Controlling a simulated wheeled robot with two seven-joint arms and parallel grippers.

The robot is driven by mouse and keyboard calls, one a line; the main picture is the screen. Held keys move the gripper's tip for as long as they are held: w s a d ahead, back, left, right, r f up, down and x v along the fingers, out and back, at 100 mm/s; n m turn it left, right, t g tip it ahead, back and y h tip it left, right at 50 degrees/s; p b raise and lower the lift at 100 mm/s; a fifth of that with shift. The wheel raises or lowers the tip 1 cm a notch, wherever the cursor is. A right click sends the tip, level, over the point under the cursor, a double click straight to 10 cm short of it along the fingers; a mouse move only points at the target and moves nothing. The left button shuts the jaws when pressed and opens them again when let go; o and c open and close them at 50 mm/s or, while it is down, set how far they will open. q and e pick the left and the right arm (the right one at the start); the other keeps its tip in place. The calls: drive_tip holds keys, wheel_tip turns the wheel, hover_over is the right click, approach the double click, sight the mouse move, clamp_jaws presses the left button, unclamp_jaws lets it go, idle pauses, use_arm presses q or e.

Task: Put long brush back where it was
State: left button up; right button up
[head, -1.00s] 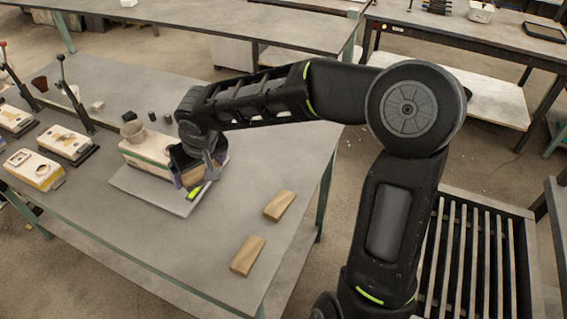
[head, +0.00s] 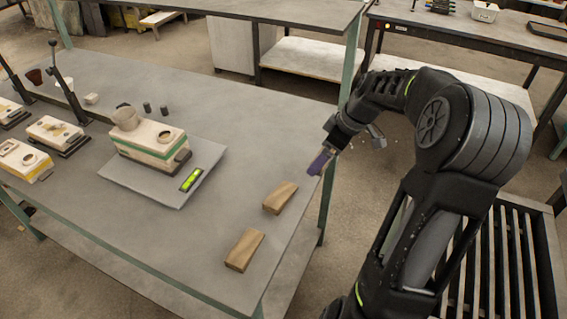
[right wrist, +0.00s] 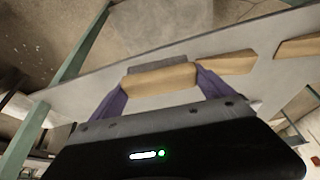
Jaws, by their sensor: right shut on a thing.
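My right gripper (head: 345,150) is past the table's right edge in the head view, near the table leg. In the right wrist view its purple fingers (right wrist: 162,95) are closed on the two ends of a wooden piece, which I take to be the long brush (right wrist: 160,80); a grey strip shows along its far side. In the head view the held brush is not clearly seen. Two wooden blocks lie on the table at its right side, one farther (head: 280,197) and one nearer (head: 245,250). My left gripper is not in view.
Lever machines (head: 60,130) stand at the left. The grey table (head: 200,250) is clear around the wooden blocks. A slatted rack (head: 490,270) is at the right.

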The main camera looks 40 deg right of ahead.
drive_tip(key=s+d+n, duration=0.1)
drive_tip(key=s+d, duration=0.2)
drive_tip(key=d, duration=0.2)
drive_tip(key=shift+f+b, duration=0.2)
drive_tip(key=shift+b, duration=0.2)
drive_tip(key=w+a+p, duration=0.1)
drive_tip(key=w+a, duration=0.1)
drive_tip(key=w, duration=0.3)
drive_tip(key=w+a+p, duration=0.1)
drive_tip(key=w+a, duration=0.2)
drive_tip(key=w, duration=0.2)
drive_tip(key=w+a+p, duration=0.2)
drive_tip(key=w+a, duration=0.1)
drive_tip(key=w, duration=0.3)
wheel_tip(320, 180, down, 3)
drive_tip(key=shift+s+r+p, duration=0.1)
drive_tip(key=shift+r+p, duration=0.05)
drive_tip(key=shift+p, duration=0.3)
drive_tip(key=shift+f, duration=0.35)
